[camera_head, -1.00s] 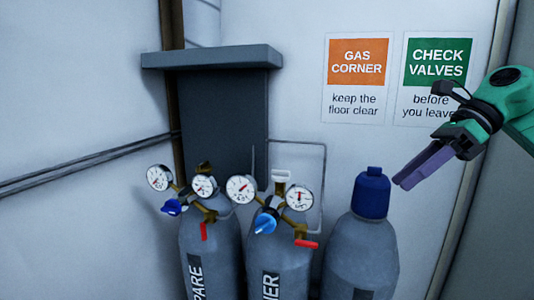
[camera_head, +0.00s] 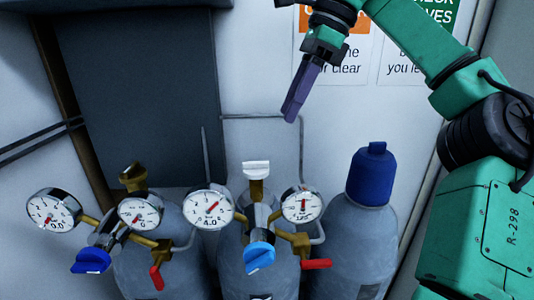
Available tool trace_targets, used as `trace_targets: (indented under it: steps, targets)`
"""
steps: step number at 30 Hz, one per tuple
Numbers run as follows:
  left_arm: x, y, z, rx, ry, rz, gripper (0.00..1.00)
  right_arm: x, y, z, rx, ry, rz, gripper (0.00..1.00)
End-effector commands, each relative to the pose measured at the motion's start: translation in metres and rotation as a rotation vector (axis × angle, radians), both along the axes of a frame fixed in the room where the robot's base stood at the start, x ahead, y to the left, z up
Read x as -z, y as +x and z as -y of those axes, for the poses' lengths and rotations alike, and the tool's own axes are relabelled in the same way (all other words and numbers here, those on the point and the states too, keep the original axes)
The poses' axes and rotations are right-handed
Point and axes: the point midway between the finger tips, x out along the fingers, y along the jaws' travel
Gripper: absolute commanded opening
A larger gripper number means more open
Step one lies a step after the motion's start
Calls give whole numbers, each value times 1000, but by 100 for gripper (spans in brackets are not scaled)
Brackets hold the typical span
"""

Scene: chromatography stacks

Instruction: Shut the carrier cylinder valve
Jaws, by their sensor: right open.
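The carrier cylinder (camera_head: 233,268) stands in the middle of three grey cylinders. A white valve handle (camera_head: 256,169) tops its brass stem. Its regulator has two round gauges, a light-blue knob (camera_head: 259,256) and a red lever (camera_head: 316,264) lying about horizontal to the right. My right gripper (camera_head: 290,115) is open and empty, its purple fingers pointing down, above and a little right of the white handle and apart from it. The fingers overlap in this side-on view. My left gripper is out of view.
The left cylinder (camera_head: 150,262) has its own gauges, a dark-blue knob (camera_head: 92,260) and a hanging red lever (camera_head: 156,278). A blue-capped cylinder (camera_head: 371,178) stands at right. Thin grey pipe (camera_head: 262,117) runs on the wall behind.

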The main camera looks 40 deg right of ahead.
Motion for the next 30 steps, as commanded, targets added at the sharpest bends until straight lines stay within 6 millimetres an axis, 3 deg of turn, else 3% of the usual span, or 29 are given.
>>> trace_targets:
  steps: [1,4,9,14,21,22,25,30]
  targets:
    - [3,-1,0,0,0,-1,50,18,3,-4,-5,-1,-7,44]
    - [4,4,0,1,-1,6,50,42,10,-13,-5,0,-7,44]
    - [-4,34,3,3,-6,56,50,77,20,-26,-3,1,-6,44]
    - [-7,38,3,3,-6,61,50,95,25,-31,-1,0,-3,44]
    - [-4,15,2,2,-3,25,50,98,26,-32,0,0,-3,44]
    - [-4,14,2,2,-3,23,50,98,26,-32,0,-1,-4,40]
    - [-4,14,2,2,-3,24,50,98,26,-32,0,-1,-4,2]
    - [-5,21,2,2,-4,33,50,98,26,-32,1,0,-3,0]
